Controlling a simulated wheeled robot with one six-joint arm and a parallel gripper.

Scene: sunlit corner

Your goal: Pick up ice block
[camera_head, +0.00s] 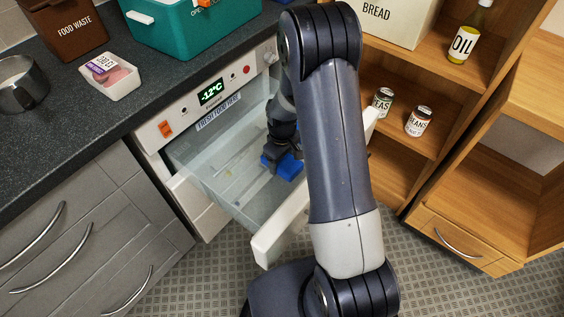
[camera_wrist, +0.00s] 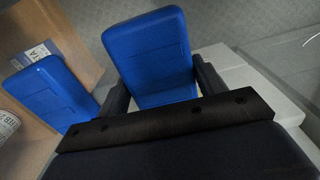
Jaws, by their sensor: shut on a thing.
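A blue ice block (camera_wrist: 148,50) stands between the fingers of my gripper (camera_wrist: 163,88) in the wrist view, and the gripper is shut on it. A second blue block (camera_wrist: 52,92) lies to its left, apart from the fingers. In the head view my gripper (camera_head: 283,152) is down at the clear-walled freezer drawer (camera_head: 222,178), which is pulled open. Blue (camera_head: 288,167) shows just below the fingers there; my arm hides part of this area. Whether the held block touches the drawer floor, I cannot tell.
The drawer's white front (camera_head: 275,238) stands out over the floor. A teal box (camera_head: 190,30), a white tray with a pink pack (camera_head: 110,77) and a metal pot (camera_head: 22,85) stand on the dark counter. A wooden shelf (camera_head: 415,135) with cans is at the right.

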